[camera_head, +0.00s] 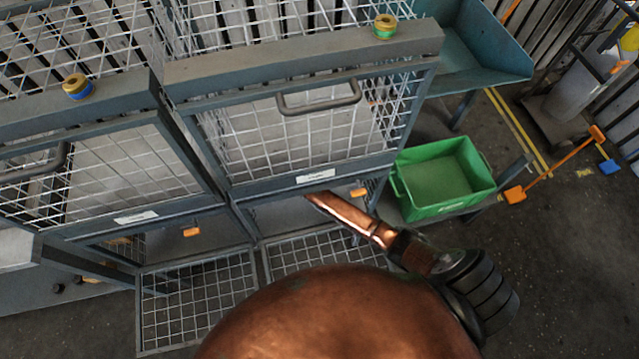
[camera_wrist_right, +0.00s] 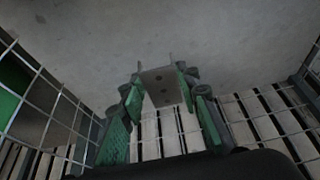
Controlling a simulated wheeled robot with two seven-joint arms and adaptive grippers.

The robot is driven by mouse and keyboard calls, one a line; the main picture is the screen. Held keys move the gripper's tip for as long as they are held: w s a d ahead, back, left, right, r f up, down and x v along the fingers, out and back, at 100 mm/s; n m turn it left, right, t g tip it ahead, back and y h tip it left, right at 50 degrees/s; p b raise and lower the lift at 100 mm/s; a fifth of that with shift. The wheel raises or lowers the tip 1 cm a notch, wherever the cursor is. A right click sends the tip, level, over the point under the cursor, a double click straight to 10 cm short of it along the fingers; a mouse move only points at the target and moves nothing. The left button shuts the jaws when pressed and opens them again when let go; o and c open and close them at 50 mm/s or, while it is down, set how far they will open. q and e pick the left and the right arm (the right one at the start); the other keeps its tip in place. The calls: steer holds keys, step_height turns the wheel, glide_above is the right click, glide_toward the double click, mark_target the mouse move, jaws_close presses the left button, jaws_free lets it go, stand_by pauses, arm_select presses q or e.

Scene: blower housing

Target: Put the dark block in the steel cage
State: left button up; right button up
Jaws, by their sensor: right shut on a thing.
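The steel cage (camera_head: 300,62) in the head view has a grey frame, wire mesh and a handled door panel. A similar cage (camera_head: 75,122) stands to its left. My right arm reaches under the lower front edge of the right cage; its gripper is hidden in that view. In the right wrist view, my right gripper (camera_wrist_right: 161,98) has green fingers shut on a block (camera_wrist_right: 158,80). The mesh (camera_wrist_right: 45,95) rises at left. My left gripper is out of view.
A green bin (camera_head: 445,178) stands right of the cage, near my right arm. Mesh flaps (camera_head: 200,290) lie below the cage fronts. A teal tray (camera_head: 475,45) sits at upper right. In the wrist view, a grey surface and pale slats (camera_wrist_right: 265,120) lie beyond the gripper.

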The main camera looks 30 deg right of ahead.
steer(key=shift+s+d, duration=0.15)
steer(key=shift+d, duration=0.6)
step_height(320, 180, down, 2)
steer(key=shift+s+a+f+b, duration=0.1)
steer(key=shift+a+f+b, duration=0.05)
steer(key=shift+b, duration=0.6)
steer(key=shift+f, duration=0.35)
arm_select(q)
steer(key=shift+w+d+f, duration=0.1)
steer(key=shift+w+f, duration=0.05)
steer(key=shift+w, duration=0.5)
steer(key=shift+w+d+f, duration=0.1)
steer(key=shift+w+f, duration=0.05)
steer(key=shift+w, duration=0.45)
arm_select(e)
steer(key=shift+f, duration=0.2)
steer(key=shift+f, duration=0.1)
arm_select(q)
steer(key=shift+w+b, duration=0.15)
steer(key=shift+b, duration=0.15)
arm_select(e)
steer(key=o, duration=1.3)
steer(key=shift+f, duration=0.1)
